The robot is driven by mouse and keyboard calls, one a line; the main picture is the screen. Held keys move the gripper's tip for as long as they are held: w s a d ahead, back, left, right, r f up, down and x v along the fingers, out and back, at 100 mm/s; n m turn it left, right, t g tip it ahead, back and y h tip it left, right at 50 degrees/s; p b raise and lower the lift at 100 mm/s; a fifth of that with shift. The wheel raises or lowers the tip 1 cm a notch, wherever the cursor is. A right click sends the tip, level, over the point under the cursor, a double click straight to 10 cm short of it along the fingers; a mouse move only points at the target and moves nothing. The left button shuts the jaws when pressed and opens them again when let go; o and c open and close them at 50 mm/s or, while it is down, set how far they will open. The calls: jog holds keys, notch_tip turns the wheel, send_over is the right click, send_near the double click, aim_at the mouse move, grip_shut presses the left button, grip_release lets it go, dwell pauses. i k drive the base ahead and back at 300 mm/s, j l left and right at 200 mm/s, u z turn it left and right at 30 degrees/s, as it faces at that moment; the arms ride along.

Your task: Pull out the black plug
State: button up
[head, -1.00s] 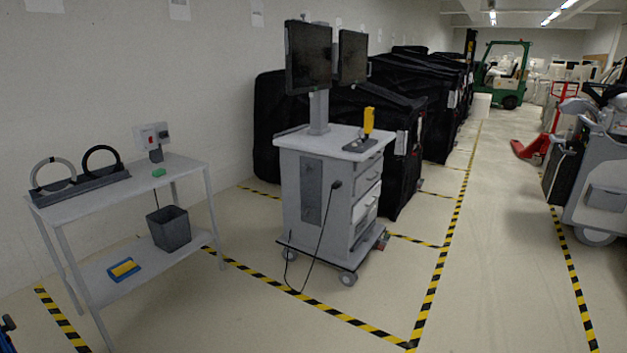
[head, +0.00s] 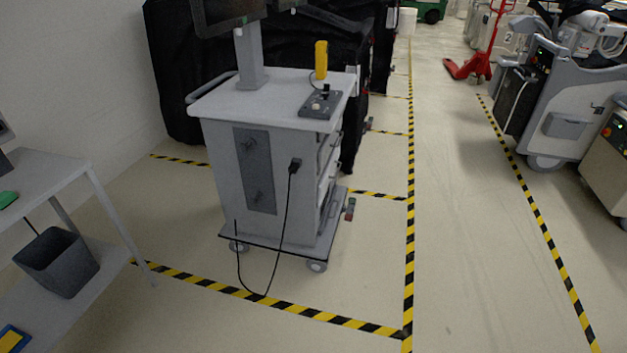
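The black plug (head: 294,166) sits in the side panel of a white-grey cart (head: 225,215), near the panel's right edge. It appears seated against the panel. A black cable (head: 281,235) hangs from it, loops near the floor and rises again at the cart's lower left. The cart stands upright on castors, with its plug side facing me. My gripper is not in view.
A grey shelf table (head: 70,172) with a dark bin (head: 57,262) stands at the left. Black covered carts (head: 180,75) stand behind. Floor between me and the cart is clear, marked with yellow-black tape (head: 270,300). Machines (head: 570,110) stand at the right.

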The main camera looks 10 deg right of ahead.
aim_at(293, 167)
jog(key=i+u, duration=0.15)
jog(key=i, duration=0.3)
jog(key=i+j+u, duration=0.3)
jog(key=i, duration=0.5)
jog(key=i+u, duration=0.35)
jog(key=i, duration=0.5)
